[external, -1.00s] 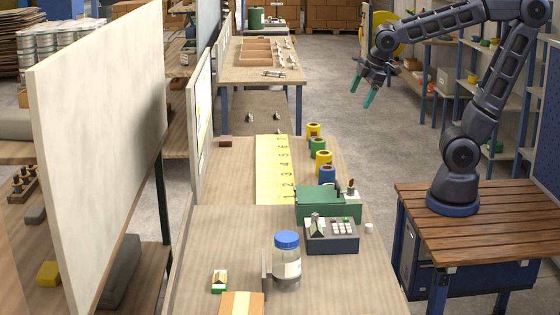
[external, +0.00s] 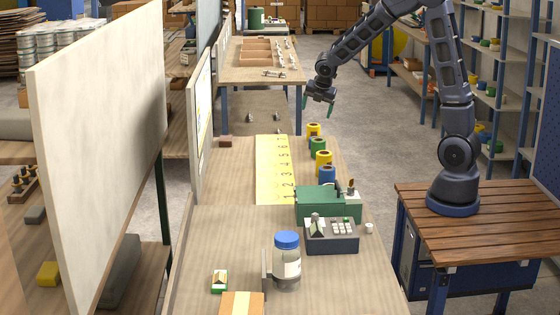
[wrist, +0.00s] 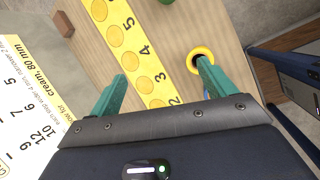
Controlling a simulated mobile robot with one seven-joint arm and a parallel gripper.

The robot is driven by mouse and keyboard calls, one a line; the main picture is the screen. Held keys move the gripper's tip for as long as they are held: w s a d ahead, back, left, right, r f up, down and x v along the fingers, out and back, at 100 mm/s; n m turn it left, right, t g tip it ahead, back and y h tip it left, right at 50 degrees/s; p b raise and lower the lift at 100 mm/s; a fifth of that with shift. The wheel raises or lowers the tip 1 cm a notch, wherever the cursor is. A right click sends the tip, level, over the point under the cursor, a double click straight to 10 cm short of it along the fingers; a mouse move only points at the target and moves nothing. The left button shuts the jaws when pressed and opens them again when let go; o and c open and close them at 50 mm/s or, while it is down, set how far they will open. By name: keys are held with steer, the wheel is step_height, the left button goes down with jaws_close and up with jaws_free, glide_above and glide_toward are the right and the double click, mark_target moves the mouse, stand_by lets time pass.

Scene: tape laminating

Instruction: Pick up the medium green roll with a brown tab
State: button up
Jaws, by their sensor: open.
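A green roll (external: 318,147) stands in the row of rolls along the right side of the long bench, between two yellow rolls. Its brown tab is too small to make out. In the wrist view only a sliver of a green roll (wrist: 193,2) shows at the top edge. My gripper (external: 318,107) is open and empty, pointing down above the far end of the row. In the wrist view its green fingers (wrist: 161,82) are spread wide, one overlapping a yellow roll (wrist: 201,52).
The other rolls are a far yellow one (external: 313,130), a nearer yellow one (external: 324,161) and a blue one (external: 327,175). A yellow numbered strip (external: 272,170) lies left of them.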

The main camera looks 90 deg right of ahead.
mark_target(318, 147)
steer(key=s+d+f+n, duration=0.1)
steer(key=d+f, duration=0.3)
steer(key=d, duration=0.1)
steer(key=s+d+f+n, duration=0.1)
steer(key=d+f+n, duration=0.1)
steer(key=d+f, duration=0.3)
steer(key=s+d+f+n+g, duration=0.1)
steer(key=d+f+n, duration=0.1)
steer(key=d+f, duration=0.2)
steer(key=shift+s+d+f, duration=0.2)
steer(key=shift+d, duration=0.35)
steer(key=shift+x, duration=5.4)
steer(key=shift+a, duration=0.15)
steer(key=c, duration=1.1)
